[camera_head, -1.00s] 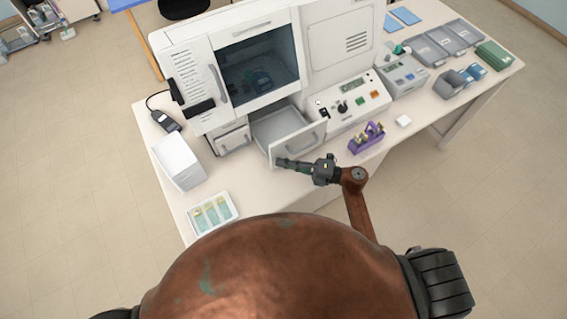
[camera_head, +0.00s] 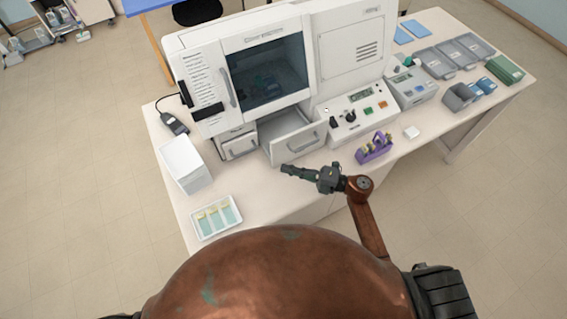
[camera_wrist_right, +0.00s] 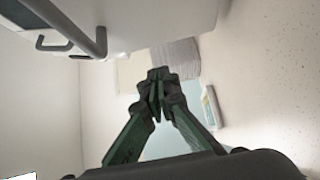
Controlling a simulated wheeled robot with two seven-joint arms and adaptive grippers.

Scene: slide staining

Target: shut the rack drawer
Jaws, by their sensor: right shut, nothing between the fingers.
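The rack drawer (camera_head: 275,151) is a pale grey box drawer with a bar handle (camera_head: 303,143), low in the white machine. It stands partly open, with some of its inside showing. My right gripper (camera_head: 286,170) is shut and empty, just in front of the drawer's lower left front. In the head view I cannot tell whether it touches the front. In the right wrist view its closed fingertips (camera_wrist_right: 159,76) are below and right of a large bar handle (camera_wrist_right: 75,28), apart from it. My left gripper is not in view.
A closed small drawer (camera_head: 239,147) is left of the open one. A white box (camera_head: 183,163) and a tray of slides (camera_head: 216,217) are on the bench at left. A purple rack (camera_head: 374,148) stands at right. The bench front near the gripper is clear.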

